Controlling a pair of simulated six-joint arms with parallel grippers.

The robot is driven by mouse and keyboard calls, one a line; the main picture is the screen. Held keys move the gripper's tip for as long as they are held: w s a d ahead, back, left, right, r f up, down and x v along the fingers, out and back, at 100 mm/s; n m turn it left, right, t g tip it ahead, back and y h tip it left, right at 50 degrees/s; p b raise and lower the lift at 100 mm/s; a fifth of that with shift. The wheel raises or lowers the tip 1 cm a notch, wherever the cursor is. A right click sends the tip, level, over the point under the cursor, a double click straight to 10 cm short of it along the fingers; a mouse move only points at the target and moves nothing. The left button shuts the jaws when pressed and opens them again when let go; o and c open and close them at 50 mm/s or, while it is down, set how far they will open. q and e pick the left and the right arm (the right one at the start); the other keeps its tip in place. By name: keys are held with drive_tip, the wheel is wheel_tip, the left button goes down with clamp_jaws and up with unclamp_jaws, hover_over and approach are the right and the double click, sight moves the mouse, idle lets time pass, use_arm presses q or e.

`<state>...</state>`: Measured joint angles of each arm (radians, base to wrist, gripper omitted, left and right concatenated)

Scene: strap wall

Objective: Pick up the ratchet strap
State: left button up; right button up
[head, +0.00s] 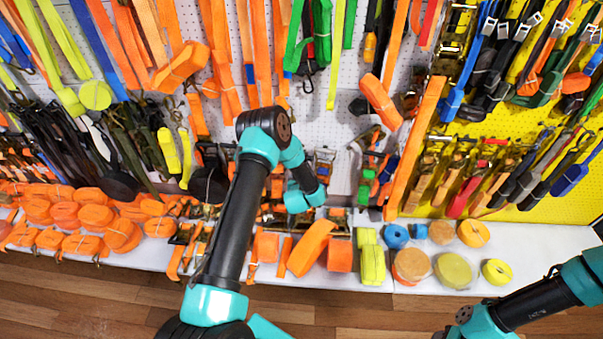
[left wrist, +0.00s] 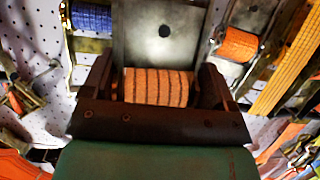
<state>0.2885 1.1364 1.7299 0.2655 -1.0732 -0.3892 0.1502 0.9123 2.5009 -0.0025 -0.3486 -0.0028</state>
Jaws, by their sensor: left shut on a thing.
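The ratchet strap (left wrist: 158,88) shows in the left wrist view as an orange, dark-striped webbing roll below a grey metal plate (left wrist: 160,35) with a round hole. My left gripper (left wrist: 156,78) is shut on it, with one dark finger on each side of the roll. The strap's lower part is hidden by the gripper body. In the head view my left arm reaches up to the white pegboard, and its wrist hides most of the gripper and the strap. My right arm comes in at the lower right of the head view; its gripper is not seen.
Blue (left wrist: 91,17) and orange (left wrist: 238,45) webbing rolls flank the held strap closely. Many straps hang on the wall around my left wrist. A white shelf (head: 455,284) below holds a yellow bundle (head: 372,262), orange rolls and several coloured discs. Wooden floor lies in front.

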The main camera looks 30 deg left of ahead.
use_arm(q)
drive_tip(key=s+d, duration=0.3)
drive_tip(key=s, duration=0.2)
drive_tip(key=shift+s+d+r, duration=0.2)
drive_tip(key=shift+r, duration=0.2)
idle(0.4)
